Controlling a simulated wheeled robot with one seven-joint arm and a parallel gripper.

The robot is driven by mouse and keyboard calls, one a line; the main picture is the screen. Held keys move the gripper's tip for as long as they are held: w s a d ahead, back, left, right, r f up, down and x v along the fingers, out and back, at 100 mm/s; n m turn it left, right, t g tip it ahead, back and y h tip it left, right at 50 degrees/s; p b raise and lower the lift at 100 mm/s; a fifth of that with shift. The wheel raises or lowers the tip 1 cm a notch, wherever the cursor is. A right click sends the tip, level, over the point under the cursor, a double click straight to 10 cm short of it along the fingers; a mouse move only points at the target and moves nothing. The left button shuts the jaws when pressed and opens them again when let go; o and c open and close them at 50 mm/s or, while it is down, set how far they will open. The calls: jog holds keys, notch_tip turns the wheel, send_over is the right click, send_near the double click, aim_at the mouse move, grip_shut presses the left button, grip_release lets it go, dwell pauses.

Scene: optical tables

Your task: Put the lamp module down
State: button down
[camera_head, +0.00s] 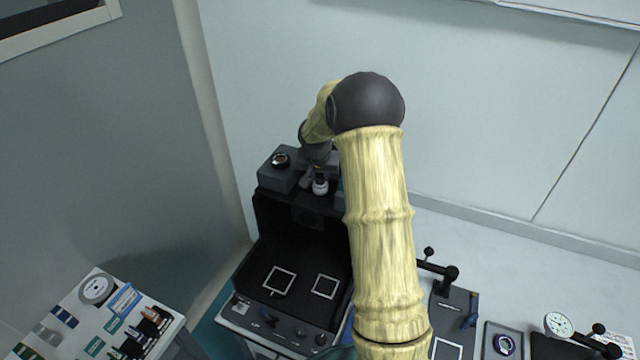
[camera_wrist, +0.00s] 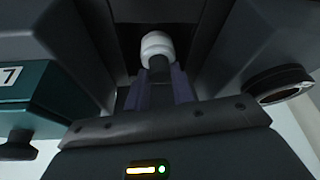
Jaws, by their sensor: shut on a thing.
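A small white, rounded piece with a dark neck, which I take to be the lamp module (camera_head: 320,186), is at the end of my arm on top of the black cabinet. In the wrist view the white piece (camera_wrist: 157,46) sits at the tips of my gripper (camera_wrist: 158,82), with the dark neck between the two fingers. My gripper is shut on it. I cannot tell whether the module touches the surface below. My arm hides part of the cabinet top.
A grey box with a round lens ring (camera_head: 280,160) stands close left of my gripper; the ring also shows in the wrist view (camera_wrist: 283,88). A teal box marked 7 (camera_wrist: 30,88) is close on the other side. The black cabinet (camera_head: 268,235) has two white-outlined squares below.

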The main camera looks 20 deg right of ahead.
aim_at(320, 184)
jog(key=shift+a+f, duration=0.2)
jog(key=shift+s+d, duration=0.15)
jog(key=shift+d, duration=0.05)
jog(key=shift+f, duration=0.25)
jog(key=shift+f+p, duration=0.45)
jog(key=shift+f, duration=1.25)
jog(key=c, duration=1.2)
grip_release()
jog(key=shift+r, duration=0.1)
jog(key=b+v, duration=0.3)
jog(key=v, duration=0.9)
